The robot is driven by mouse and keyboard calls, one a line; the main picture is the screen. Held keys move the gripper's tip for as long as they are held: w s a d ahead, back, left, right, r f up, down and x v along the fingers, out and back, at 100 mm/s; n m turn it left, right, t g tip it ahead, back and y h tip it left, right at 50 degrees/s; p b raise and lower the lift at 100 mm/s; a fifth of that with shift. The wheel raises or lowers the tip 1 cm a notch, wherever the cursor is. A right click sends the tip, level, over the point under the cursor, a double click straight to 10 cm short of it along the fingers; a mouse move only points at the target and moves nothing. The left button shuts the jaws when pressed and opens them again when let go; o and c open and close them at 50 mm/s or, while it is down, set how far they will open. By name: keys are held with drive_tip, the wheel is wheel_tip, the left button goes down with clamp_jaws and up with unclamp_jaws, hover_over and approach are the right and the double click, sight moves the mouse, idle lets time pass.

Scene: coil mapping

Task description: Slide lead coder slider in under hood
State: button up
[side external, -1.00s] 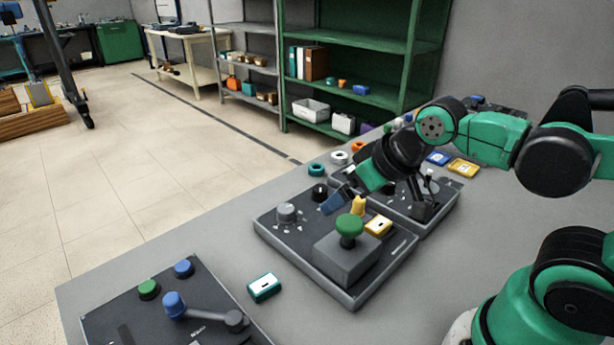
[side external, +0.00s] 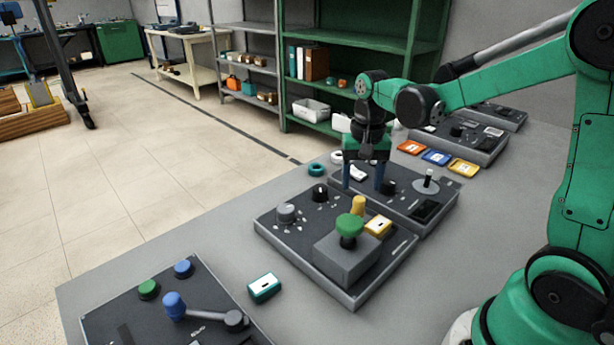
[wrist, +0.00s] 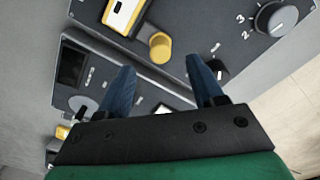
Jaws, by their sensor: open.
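My gripper (side external: 363,187) is open and points down over the second control panel (side external: 408,208), with its two blue fingers apart. In the wrist view my gripper (wrist: 159,66) has nothing clamped between its fingers. A small white piece (side external: 358,173) shows between the fingers, partly hidden. A black knob (side external: 388,187) is close beside the right finger. On the nearer panel (side external: 283,242) are a yellow peg (side external: 358,206), a yellow-framed white block (side external: 378,227) and a grey box (side external: 346,262) topped by a green mushroom button (side external: 349,229). I cannot tell which part is the slider or the hood.
The second panel also has a joystick (side external: 428,182). A grey dial (side external: 286,213) and black knob (side external: 320,193) stand on the nearer panel. Orange, blue and yellow trays (side external: 436,158) lie behind. A teal-framed block (side external: 264,288) sits on bare table beside the lever panel (side external: 150,325).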

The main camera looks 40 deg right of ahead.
sight(359, 199)
drive_tip(key=shift+f, duration=2.5)
drive_tip(key=shift+c, duration=0.2)
clamp_jaws()
drive_tip(key=shift+a, duration=0.1)
